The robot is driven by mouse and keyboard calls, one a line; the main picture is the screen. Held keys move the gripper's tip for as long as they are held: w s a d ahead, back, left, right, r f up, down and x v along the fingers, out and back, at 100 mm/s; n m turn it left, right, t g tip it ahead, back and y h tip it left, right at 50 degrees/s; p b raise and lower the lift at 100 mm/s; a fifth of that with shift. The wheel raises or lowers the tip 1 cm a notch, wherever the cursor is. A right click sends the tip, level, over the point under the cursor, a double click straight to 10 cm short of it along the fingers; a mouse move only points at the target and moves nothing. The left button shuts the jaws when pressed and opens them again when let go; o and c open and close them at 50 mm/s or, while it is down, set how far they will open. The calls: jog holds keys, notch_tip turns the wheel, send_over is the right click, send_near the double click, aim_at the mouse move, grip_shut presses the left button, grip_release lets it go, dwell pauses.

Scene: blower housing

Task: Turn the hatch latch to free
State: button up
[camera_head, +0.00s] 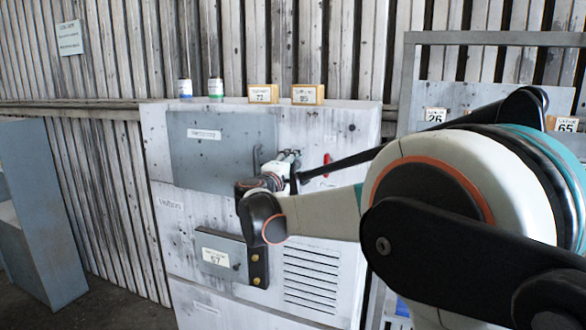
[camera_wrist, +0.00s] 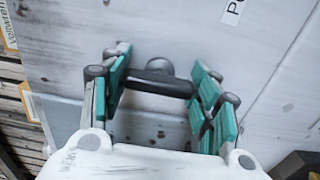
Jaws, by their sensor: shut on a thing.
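The hatch is a grey panel (camera_head: 215,160) on the front of the pale, speckled housing, with a label near its top. The hatch latch (camera_wrist: 160,84) shows in the wrist view as a dark bar with a rounded hub, lying roughly crosswise between the teal finger pads. My gripper (camera_wrist: 166,88) is shut on the latch, with one finger on each side of it. In the head view my gripper (camera_head: 287,162) is at the right edge of the hatch. My wrist and arm hide part of the latch there.
A red handle (camera_head: 327,163) is on the housing just right of my gripper. Below is a small grey box (camera_head: 222,256) labelled 57, beside a louvred vent (camera_head: 310,280). Jars and labelled yellow blocks (camera_head: 263,94) stand along the top. A grey shelf unit (camera_head: 45,215) stands left.

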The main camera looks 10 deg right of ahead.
jog(key=o, duration=0.8)
jog(key=v, duration=1.2)
jog(key=shift+f, duration=0.1)
